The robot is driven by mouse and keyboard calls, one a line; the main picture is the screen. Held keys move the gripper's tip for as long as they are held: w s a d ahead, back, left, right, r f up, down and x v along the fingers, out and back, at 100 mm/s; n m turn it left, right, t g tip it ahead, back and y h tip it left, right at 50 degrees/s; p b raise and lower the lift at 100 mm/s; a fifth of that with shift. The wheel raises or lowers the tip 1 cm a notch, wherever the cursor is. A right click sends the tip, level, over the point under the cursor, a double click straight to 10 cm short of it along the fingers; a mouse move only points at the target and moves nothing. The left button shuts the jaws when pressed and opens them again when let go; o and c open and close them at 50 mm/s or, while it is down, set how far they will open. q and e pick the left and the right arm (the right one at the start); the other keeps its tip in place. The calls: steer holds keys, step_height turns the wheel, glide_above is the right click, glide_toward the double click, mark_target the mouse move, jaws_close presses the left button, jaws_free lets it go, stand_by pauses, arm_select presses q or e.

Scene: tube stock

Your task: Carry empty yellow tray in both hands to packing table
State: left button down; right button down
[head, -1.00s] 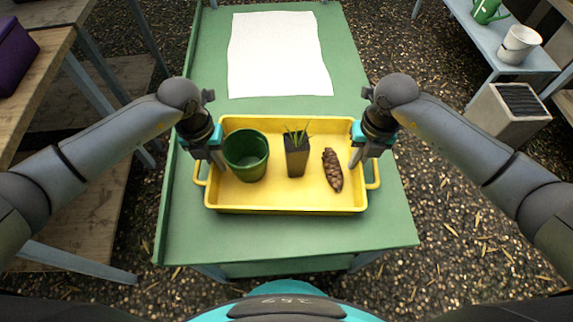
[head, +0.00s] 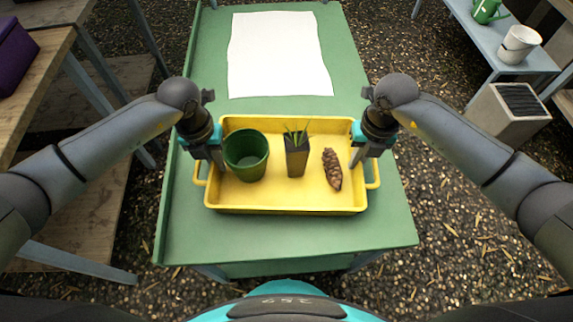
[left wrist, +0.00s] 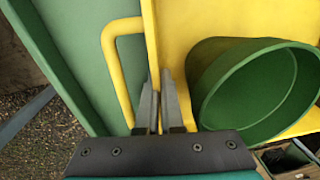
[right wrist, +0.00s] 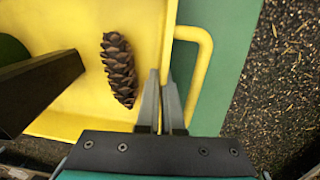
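The yellow tray (head: 290,204) is on the green table (head: 290,236) in front of me, level, with no gap visible under it. It is not empty: it holds a green pot (head: 245,170), a small dark pot with a spiky plant (head: 297,162) and a pine cone (head: 332,168). My left gripper (head: 215,160) is shut on the tray's left wall, beside the handle; its fingers (left wrist: 160,105) straddle the wall in the left wrist view. My right gripper (head: 362,160) is shut on the right wall likewise, fingers (right wrist: 160,103) straddling it in the right wrist view.
A white sheet (head: 280,55) lies on the green table behind the tray. A wooden bench (head: 35,70) with a purple box (head: 14,55) stands left.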

arm_select(q)
steer(key=shift+r, duration=0.15)
arm_select(e)
steer(key=shift+r, duration=0.15)
